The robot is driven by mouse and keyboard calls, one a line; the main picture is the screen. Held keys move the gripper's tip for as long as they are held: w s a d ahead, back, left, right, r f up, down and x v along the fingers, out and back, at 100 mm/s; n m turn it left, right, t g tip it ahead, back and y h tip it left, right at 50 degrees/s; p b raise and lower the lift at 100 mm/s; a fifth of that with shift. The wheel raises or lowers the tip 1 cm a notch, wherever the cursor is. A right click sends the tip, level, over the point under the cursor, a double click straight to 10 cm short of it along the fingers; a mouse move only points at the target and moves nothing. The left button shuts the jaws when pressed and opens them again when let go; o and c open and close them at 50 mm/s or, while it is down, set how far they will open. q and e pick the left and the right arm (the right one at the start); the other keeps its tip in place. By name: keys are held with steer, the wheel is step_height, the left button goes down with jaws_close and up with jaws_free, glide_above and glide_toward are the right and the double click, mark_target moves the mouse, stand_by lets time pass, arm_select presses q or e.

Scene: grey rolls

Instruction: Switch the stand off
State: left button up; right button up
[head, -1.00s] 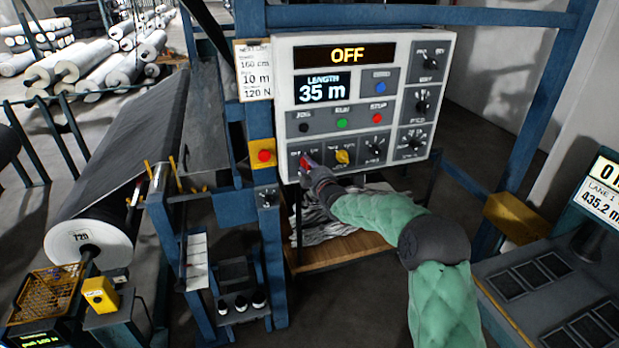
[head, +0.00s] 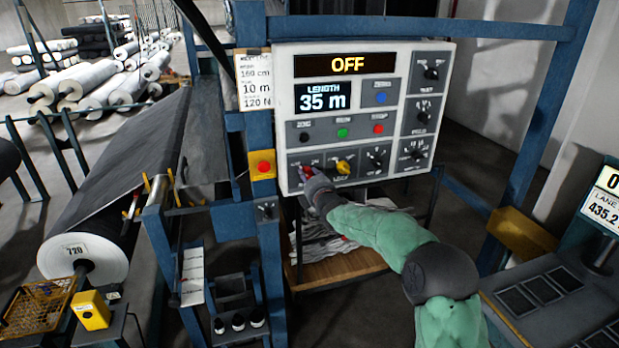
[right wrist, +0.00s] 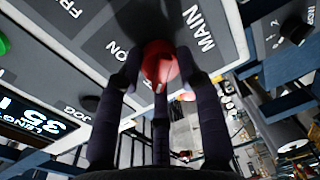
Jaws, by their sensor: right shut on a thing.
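The control panel (head: 365,120) of the stand faces me, and its top display (head: 345,64) reads OFF in yellow. A second display (head: 322,97) reads LENGTH 35 m. The red main switch (head: 306,171) sits at the panel's lower left. In the right wrist view the red knob (right wrist: 160,62) lies between my dark fingers, beside the words MAIN and ON. My right gripper (right wrist: 158,78) is shut on this knob. Fingers partly hide the knob, so its exact angle is hard to read. My left gripper is not in view.
A yellow knob (head: 343,167) sits just right of the red switch. A red button on a yellow box (head: 263,166) is on the blue post to the left. A console (head: 560,300) is at lower right.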

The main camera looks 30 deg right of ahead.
steer(key=shift+n, duration=0.4)
steer(key=o, duration=1.1)
steer(key=shift+a, duration=0.1)
steer(key=shift+o, duration=0.2)
steer(key=f+v, duration=0.1)
steer(key=v, duration=1)
steer(key=shift+s+a+r, duration=0.2)
steer(key=shift+s+r, duration=0.2)
steer(key=shift+r, duration=0.1)
steer(key=shift+f, duration=0.1)
